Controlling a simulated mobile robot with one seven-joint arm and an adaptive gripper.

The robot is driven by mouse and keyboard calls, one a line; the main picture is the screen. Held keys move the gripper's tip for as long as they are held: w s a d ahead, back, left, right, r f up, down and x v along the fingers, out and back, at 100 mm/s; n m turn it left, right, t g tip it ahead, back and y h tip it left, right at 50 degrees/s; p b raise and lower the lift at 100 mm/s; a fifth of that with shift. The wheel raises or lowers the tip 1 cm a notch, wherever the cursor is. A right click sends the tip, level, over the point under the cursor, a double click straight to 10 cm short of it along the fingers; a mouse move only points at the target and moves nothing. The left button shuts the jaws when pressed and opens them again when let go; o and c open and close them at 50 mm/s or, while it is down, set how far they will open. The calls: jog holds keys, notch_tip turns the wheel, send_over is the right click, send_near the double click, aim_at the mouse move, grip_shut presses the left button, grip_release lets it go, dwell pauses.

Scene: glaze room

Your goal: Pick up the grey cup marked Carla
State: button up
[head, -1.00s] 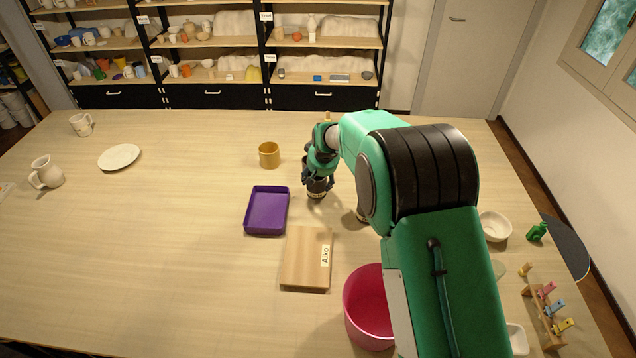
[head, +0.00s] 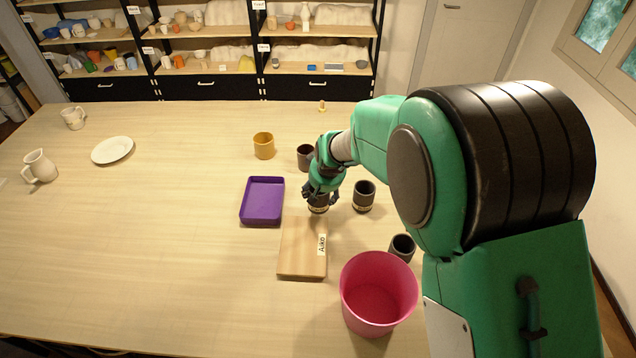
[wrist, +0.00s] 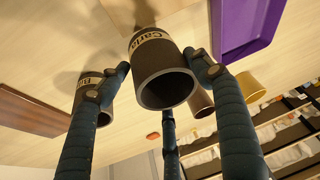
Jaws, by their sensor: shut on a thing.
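The dark grey cup (head: 318,208) is in my gripper (head: 322,192), right of the purple tray. In the wrist view the cup (wrist: 160,62) shows its pale label reading "Carla" and its open rim. The fingers of my gripper (wrist: 162,78) are shut around its sides. I cannot tell exactly how far its base is from the table. Another dark grey labelled cup (head: 363,196) stands just to its right. In the head view my fingers hide part of the held cup.
A dark cup (head: 305,157) and a mustard cup (head: 263,146) stand behind. Close by are the purple tray (head: 262,221), a wooden board (head: 300,250) marked Aiko, a pink bucket (head: 378,318) and another grey cup (head: 402,247).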

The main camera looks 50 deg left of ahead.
jog(key=shift+s+d+r, duration=0.1)
jog(key=shift+s+d, duration=0.25)
jog(key=shift+d, duration=0.2)
jog(key=shift+s+d+r, duration=0.1)
jog(key=shift+s+d, duration=0.25)
jog(key=shift+d, duration=0.2)
